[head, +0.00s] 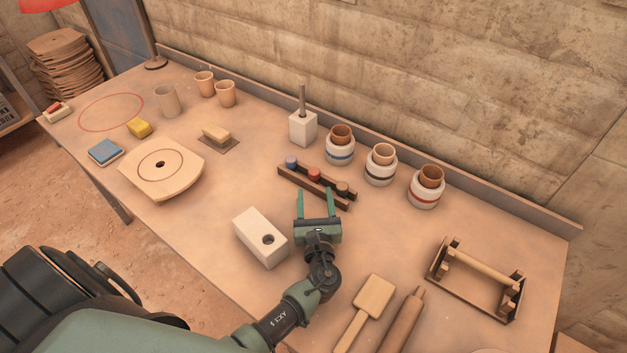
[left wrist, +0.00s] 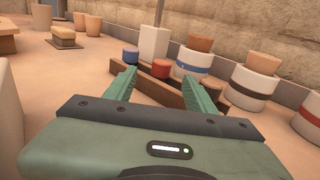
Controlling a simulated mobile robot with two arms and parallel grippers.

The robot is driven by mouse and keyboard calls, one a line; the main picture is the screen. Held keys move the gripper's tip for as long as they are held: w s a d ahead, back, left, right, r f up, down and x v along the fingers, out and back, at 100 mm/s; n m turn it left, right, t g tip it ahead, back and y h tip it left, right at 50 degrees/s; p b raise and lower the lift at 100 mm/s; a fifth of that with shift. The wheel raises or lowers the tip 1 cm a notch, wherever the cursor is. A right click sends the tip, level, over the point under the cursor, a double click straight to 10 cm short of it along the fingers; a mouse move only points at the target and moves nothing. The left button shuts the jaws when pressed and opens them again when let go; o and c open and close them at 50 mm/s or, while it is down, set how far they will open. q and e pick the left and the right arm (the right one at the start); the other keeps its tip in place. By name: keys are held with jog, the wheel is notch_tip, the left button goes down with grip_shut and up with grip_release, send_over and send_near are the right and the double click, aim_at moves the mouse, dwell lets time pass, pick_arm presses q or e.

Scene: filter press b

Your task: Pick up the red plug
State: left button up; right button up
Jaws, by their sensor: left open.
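The red plug (head: 314,174) sits in the middle of a dark wooden rack (head: 288,177), between a blue plug (head: 291,162) and a brown plug (head: 343,188). In the left wrist view the red plug (left wrist: 161,68) shows between and beyond my fingertips, with the blue plug (left wrist: 131,57) to its left. My left gripper (head: 316,194) is open and empty. Its fingers point at the rack from the near side, and in the head view their tips reach close to it. I cannot tell whether they touch it. My right gripper is not in view.
A white block with a hole (head: 252,231) stands just left of my left gripper. Behind the rack are a white holder with a stick (head: 303,127) and three banded jars (head: 340,150). A wooden paddle (head: 372,297) and a small wooden stand (head: 478,272) lie to the right.

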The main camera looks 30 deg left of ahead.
aim_at(315, 177)
pick_arm(q)
jog(key=shift+w+a+m, duration=0.1)
jog(key=shift+w+m, duration=0.2)
jog(key=shift+w, duration=0.3)
jog(key=p+x, duration=0.1)
jog(key=x, duration=0.5)
jog(key=shift+w+a+f, duration=0.15)
jog(key=shift+w+a, duration=0.1)
jog(key=shift+w, duration=0.1)
grip_shut()
